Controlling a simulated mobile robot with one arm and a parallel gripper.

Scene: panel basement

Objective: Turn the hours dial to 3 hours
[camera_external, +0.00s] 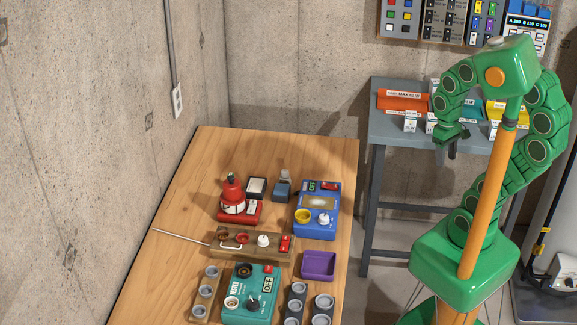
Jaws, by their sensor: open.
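Several devices with knobs stand on the wooden table. A teal box (240,312) at the front has a dark knob (253,304), a white dial and an OFF label. A blue box (316,234) at the right has a yellow dial (303,216) and a white knob (323,219). A wooden board (222,251) between them carries a white knob (263,240). The markings are too small to read, so I cannot tell which is the hours dial. My gripper (452,152) hangs open and empty right of the table, in front of the grey bench, apart from every device.
A red bottle-shaped item (232,190), a purple tray (318,265) and round-holed blocks (205,293) crowd the table's front half. A thin rod sticks out left from the board. The table's back is clear. A grey bench (386,128) with coloured bins stands behind my arm.

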